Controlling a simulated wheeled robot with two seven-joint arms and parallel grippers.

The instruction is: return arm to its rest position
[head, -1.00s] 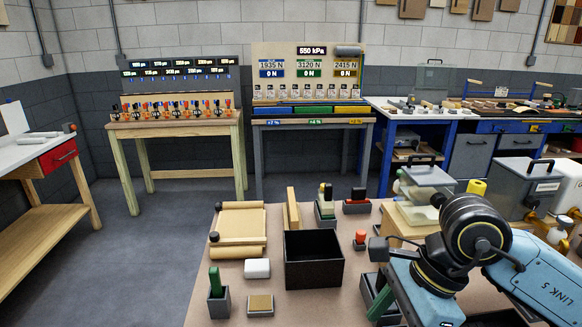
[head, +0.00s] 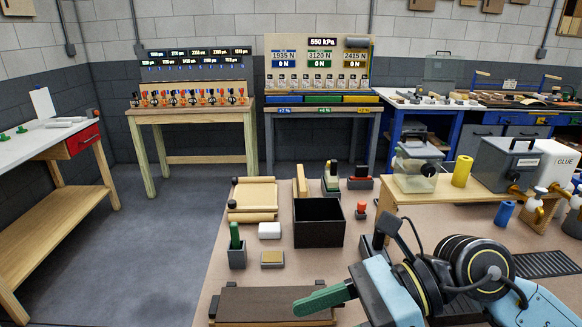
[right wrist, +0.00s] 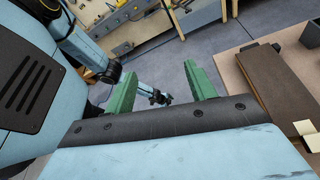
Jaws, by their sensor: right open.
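My right gripper is at the lower right of the head view (head: 322,298), with one green finger showing near the front of the brown-topped table. In the right wrist view my right gripper (right wrist: 159,70) shows two green fingers spread apart with nothing between them. It points past the table towards the floor. A blue and black arm, apparently my left one, crosses the upper left of the right wrist view, but its gripper is too small to read. My left gripper is not in the head view.
A grey box (head: 505,165) stands on a wooden riser at right. Floor at left is clear.

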